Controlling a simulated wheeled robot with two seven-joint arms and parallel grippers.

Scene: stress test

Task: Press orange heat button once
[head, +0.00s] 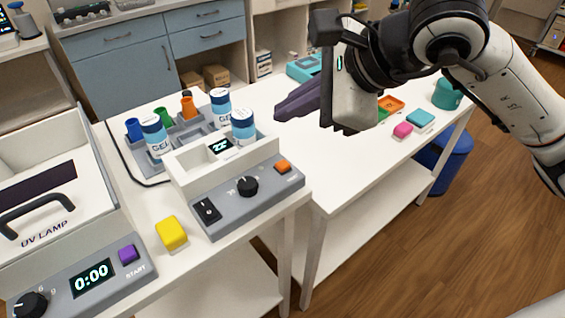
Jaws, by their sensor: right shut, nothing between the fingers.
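The panel also has a black knob (247,186), a black rocker switch (207,210) and a small display (221,146) on top. My right gripper (279,110) comes in from the upper right, with its dark fingers shut and pointing left. In the picture it shows above and behind the button, apart from it. The button is in plain view. My left gripper is not in view.
The UV lamp box (38,190) with a purple start button (128,254) is at left.

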